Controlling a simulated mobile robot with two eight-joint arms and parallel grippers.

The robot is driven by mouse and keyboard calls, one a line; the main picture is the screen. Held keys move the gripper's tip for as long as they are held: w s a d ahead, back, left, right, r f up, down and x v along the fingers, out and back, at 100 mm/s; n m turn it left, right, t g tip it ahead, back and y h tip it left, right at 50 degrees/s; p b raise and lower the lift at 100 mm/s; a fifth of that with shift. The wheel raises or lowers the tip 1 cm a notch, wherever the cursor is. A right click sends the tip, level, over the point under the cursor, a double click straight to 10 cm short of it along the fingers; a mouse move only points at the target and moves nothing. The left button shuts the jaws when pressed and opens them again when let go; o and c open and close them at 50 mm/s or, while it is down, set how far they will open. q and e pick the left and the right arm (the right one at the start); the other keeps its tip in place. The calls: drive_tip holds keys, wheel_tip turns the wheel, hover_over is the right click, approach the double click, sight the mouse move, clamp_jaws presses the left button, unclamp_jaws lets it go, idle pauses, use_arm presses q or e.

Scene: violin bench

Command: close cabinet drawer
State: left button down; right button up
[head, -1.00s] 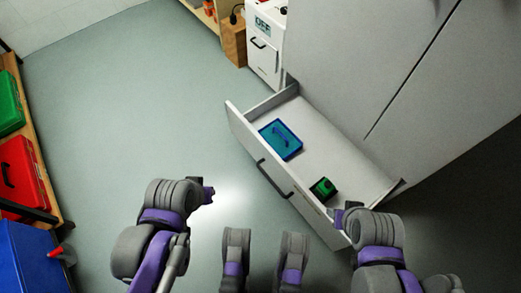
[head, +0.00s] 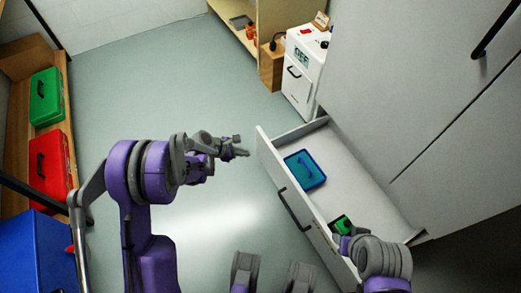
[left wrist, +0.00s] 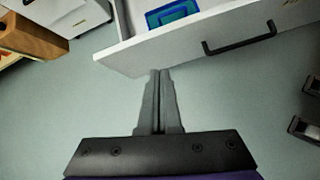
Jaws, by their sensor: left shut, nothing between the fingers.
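The white cabinet drawer (head: 278,176) stands pulled out from the tall white cabinet (head: 400,75), with a black bar handle (head: 296,212) on its front. In the left wrist view the drawer front (left wrist: 185,42) and its handle (left wrist: 240,42) cross the top. My left gripper (head: 245,152) is shut and empty, just left of the drawer front's far end. In the left wrist view its fingertips (left wrist: 160,72) reach the front's lower edge; I cannot tell whether they touch. My right gripper (head: 345,242) is at the drawer's near end, mostly hidden by its own arm.
The drawer holds a blue box (head: 306,169) and a green item (head: 342,224). A small white unit (head: 303,75) stands beyond it. Green (head: 46,97), red (head: 48,165) and blue (head: 35,255) cases line the left. The floor between is clear.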

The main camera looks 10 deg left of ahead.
use_arm(q)
wheel_tip(320, 180, down, 3)
drive_tip(key=w+a+n, duration=0.1)
drive_tip(key=n, duration=0.1)
drive_tip(key=n+b, duration=0.1)
drive_tip(key=b, duration=0.1)
approach(272, 153)
wheel_tip(272, 153, down, 5)
drive_tip(key=shift+w+d+h+b, duration=0.3)
drive_tip(key=shift+w+d+b, duration=0.3)
drive_tip(key=shift+w+d, duration=0.7)
drive_tip(key=shift+r, duration=0.1)
